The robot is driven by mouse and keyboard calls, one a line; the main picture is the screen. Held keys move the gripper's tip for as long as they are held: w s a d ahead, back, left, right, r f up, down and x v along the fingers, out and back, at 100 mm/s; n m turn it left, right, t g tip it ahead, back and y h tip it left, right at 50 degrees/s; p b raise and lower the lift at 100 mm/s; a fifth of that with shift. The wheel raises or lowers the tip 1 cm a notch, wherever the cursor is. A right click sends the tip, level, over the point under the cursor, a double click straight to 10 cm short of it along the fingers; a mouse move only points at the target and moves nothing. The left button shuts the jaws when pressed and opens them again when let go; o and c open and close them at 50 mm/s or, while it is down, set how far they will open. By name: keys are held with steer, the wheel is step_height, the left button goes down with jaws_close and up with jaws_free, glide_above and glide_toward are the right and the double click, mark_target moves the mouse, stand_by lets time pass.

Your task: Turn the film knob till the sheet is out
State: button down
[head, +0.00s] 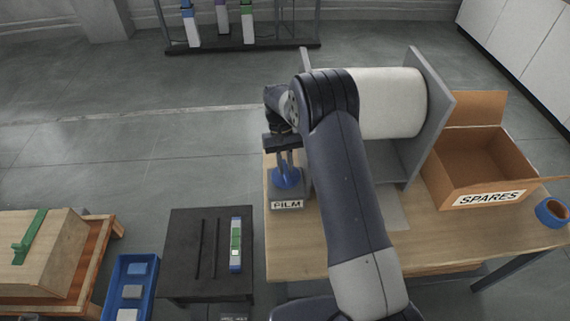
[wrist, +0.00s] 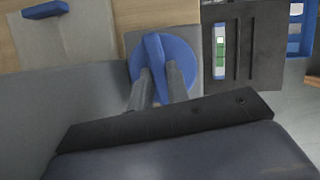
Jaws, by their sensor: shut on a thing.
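The film knob (head: 288,180) is a blue disc with a raised bar, on a grey block labelled FILM at the table's left end. In the wrist view the knob (wrist: 178,55) has its bar running nearly up and down the picture. My gripper (head: 286,160) points down at the knob; in the wrist view its fingers (wrist: 160,78) are shut on the bar, one on each side. A white film roll (head: 392,103) sits between grey side plates. A pale sheet (head: 391,207) lies flat on the table below the roll, partly hidden by my arm; it also shows in the wrist view (wrist: 85,35).
A blue bar (wrist: 45,10) lies over the sheet. An open SPARES box (head: 478,165) and blue tape roll (head: 551,212) are at the right. A dark slotted stand (head: 180,255), blue tray (head: 122,268) and wooden box (head: 60,255) stand left.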

steer(key=c, duration=1.4)
jaws_free()
steer(key=shift+o, duration=0.2)
steer(key=v, duration=1)
steer(key=shift+r, duration=0.4)
steer(key=shift+w, duration=0.1)
steer(key=x, duration=1)
steer(key=shift+f, duration=0.4)
